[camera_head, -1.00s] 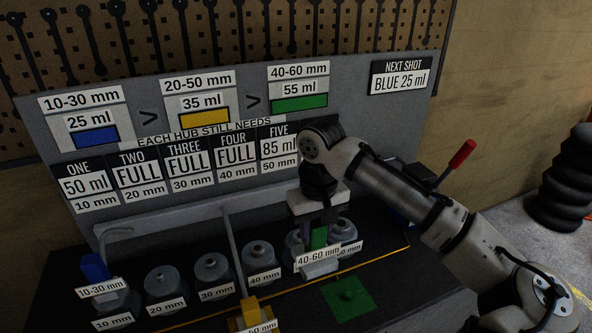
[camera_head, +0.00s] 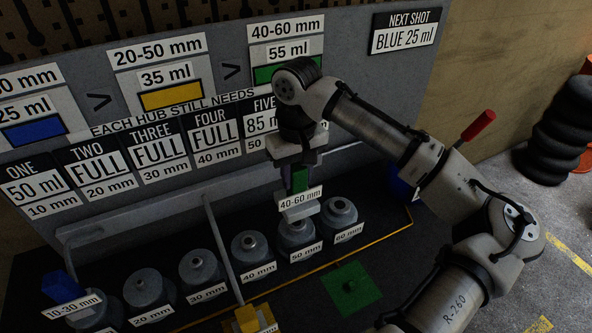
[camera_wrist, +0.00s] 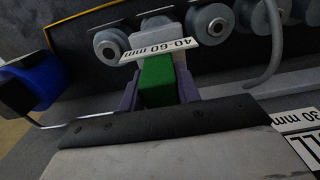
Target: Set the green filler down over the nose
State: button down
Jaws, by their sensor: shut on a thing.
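The green filler (camera_head: 299,179) is upright in my gripper (camera_head: 298,172), with its white 40-60 mm label facing out. The hub with the 50 mm label (camera_head: 297,236) stands just below it, and the filler's light lower end covers the top of that hub, so its nose is hidden. I cannot tell whether they touch. In the wrist view the green filler (camera_wrist: 157,82) sits between the purple fingers of my gripper (camera_wrist: 157,90), and its label hides part of a hub behind it.
The 60 mm hub (camera_head: 339,213) stands close on the right and the 40 mm hub (camera_head: 250,250) on the left. A grey upright bar (camera_head: 223,250) rises farther left. A green pad (camera_head: 352,287) lies in front. The yellow filler (camera_head: 249,320) and blue filler (camera_head: 63,287) stand left.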

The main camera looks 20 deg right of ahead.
aim_at(297, 199)
jog(key=shift+r+p, duration=0.1)
jog(key=shift+p, duration=0.25)
jog(key=shift+f+b, duration=1.45)
jog(key=shift+f, duration=1.15)
jog(key=shift+f+b, duration=0.7)
jog(key=shift+f, duration=0.75)
jog(key=c, duration=0.9)
grip_release()
jog(key=shift+f, duration=0.1)
notch_tip(297, 199, up, 14)
jog(key=shift+b, duration=0.75)
